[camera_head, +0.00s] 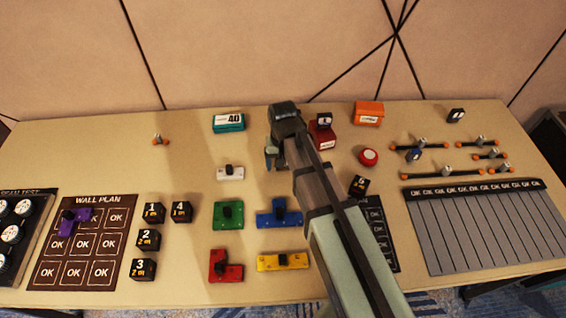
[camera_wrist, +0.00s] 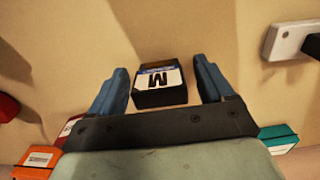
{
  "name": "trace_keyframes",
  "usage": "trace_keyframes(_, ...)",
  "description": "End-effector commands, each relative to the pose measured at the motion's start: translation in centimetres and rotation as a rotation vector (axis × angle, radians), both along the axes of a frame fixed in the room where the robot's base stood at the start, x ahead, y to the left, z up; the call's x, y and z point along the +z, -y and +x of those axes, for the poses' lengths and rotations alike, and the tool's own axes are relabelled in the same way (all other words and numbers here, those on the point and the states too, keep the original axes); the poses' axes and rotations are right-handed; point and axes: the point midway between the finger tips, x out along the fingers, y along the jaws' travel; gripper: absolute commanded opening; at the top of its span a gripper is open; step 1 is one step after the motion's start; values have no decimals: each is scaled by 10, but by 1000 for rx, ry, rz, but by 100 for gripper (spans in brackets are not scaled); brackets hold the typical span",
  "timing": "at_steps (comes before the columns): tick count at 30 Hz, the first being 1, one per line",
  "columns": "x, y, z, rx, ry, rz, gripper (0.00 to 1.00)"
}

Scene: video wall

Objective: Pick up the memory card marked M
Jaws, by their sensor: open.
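The memory card marked M (camera_wrist: 158,85) is a small black block with a white label and a blue strip, lying on the tan table in the wrist view. My gripper (camera_wrist: 160,70) is open, with one blue finger on each side of the card and a gap to both. No contact shows. In the head view my gripper (camera_head: 273,160) points down over the middle back of the table, and I cannot make out the M card there; my gripper or arm seems to hide it.
A white piece (camera_head: 230,173) lies left of my gripper. A teal box (camera_head: 229,123) stands behind left, a red box (camera_head: 322,138) and an orange box (camera_head: 368,113) to the right. A red button (camera_head: 369,157) and cable pieces lie further right. Coloured pieces lie in front.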

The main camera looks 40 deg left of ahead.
Motion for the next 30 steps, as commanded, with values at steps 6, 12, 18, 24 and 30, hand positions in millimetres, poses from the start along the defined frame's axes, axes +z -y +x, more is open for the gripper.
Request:
trace_keyframes(6, 0, 0, 0, 0, 0, 0, 67)
trace_keyframes(12, 0, 0, 0, 0, 0, 0, 48)
trace_keyframes(18, 0, 0, 0, 0, 0, 0, 29)
trace_keyframes(24, 0, 0, 0, 0, 0, 0, 25)
trace_keyframes(30, 7, 0, 0, 0, 0, 0, 25)
